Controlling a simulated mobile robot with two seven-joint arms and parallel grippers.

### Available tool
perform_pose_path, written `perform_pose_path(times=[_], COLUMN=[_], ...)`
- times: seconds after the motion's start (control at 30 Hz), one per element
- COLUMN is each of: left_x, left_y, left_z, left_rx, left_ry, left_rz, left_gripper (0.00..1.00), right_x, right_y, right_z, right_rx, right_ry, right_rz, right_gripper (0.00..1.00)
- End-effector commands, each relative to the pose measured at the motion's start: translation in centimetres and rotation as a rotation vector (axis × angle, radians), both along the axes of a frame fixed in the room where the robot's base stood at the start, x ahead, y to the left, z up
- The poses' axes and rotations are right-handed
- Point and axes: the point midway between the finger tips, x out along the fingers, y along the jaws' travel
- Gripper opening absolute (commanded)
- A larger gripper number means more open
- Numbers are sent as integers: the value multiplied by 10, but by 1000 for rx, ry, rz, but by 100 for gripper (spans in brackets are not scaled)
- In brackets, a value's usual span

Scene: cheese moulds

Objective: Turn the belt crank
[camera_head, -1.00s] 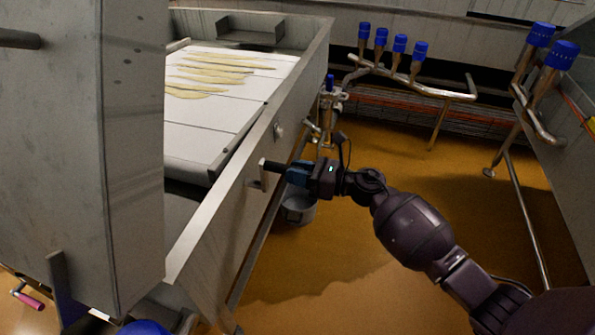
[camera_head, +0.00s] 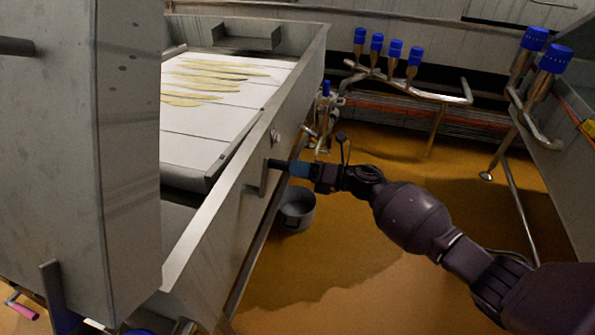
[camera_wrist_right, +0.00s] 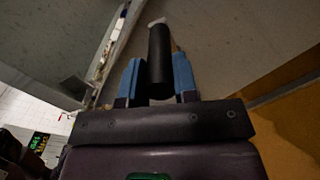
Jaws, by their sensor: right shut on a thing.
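The belt crank sits on the outer side wall of the long metal trough. Its black handle (camera_head: 277,163) sticks out to the right from a short grey crank arm (camera_head: 263,181), which hangs below it along the wall. My right gripper (camera_head: 294,169) is shut on the black handle. In the right wrist view, the handle (camera_wrist_right: 159,50) lies between the two blue fingers (camera_wrist_right: 159,82), and its far end meets a pale part near the wall. The white belt (camera_head: 195,150) lies inside the trough with several flat yellowish strips on it. My left gripper is out of view.
A grey bucket (camera_head: 297,210) stands on the floor under the crank. A tall metal cabinet (camera_head: 120,150) blocks the left. Pipes with blue caps (camera_head: 395,50) stand behind. The orange-brown floor (camera_head: 350,270) in front is clear.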

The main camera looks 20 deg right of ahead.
Motion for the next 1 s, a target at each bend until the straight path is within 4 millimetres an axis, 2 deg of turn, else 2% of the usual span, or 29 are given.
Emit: perform_pose_path(times=[0.43, 1.0], left_x=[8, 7], left_y=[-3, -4], left_z=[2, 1], left_rx=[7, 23], left_ry=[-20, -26], left_rz=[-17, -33], left_gripper=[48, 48], right_x=[19, 28], right_y=[-14, -20], right_z=[-26, -67], right_rx=[235, 538], right_ry=[353, 803], right_rz=[-4, -6], right_gripper=[0, 0])
